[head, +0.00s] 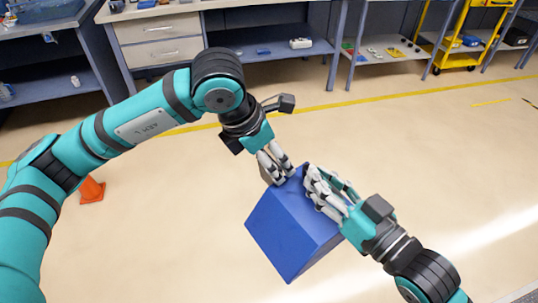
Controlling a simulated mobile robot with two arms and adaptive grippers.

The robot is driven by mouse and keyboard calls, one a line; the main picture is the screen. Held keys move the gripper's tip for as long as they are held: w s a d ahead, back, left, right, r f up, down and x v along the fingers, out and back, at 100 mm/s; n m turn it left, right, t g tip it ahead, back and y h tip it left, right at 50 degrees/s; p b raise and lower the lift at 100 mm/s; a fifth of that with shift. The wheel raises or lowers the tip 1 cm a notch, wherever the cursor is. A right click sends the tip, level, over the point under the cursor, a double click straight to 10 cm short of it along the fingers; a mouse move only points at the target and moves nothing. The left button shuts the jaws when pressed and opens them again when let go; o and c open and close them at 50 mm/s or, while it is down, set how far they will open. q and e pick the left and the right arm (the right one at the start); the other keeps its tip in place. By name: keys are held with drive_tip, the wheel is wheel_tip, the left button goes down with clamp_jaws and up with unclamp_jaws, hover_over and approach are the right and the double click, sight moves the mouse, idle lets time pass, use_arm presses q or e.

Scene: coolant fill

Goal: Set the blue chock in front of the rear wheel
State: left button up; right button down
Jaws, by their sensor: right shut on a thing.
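The blue chock (287,228) is a large wedge-like block in the middle of the head view, held tilted above the floor. My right gripper (318,188) comes in from the lower right and is shut on the chock's upper right side. My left gripper (277,166) is at the chock's upper left corner, its fingers pointing down at it. Whether the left fingers touch or grip the chock cannot be told. A small brown patch shows behind the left fingers. The rear wheel is not in view.
An orange cone (92,189) stands on the floor at the left, beside my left arm. Workbenches with drawers (163,40) and shelves line the back. A yellow cart (462,55) stands at the back right. The beige floor (430,150) is clear around the chock, with a yellow line across it.

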use_arm(q)
drive_tip(key=shift+s, duration=0.1)
drive_tip(key=shift+c, duration=1.1)
drive_tip(key=shift+d, duration=0.1)
drive_tip(key=shift+c, duration=0.6)
use_arm(e)
drive_tip(key=c, duration=1.3)
unclamp_jaws()
drive_tip(key=shift+o, duration=0.2)
drive_tip(key=shift+r, duration=0.15)
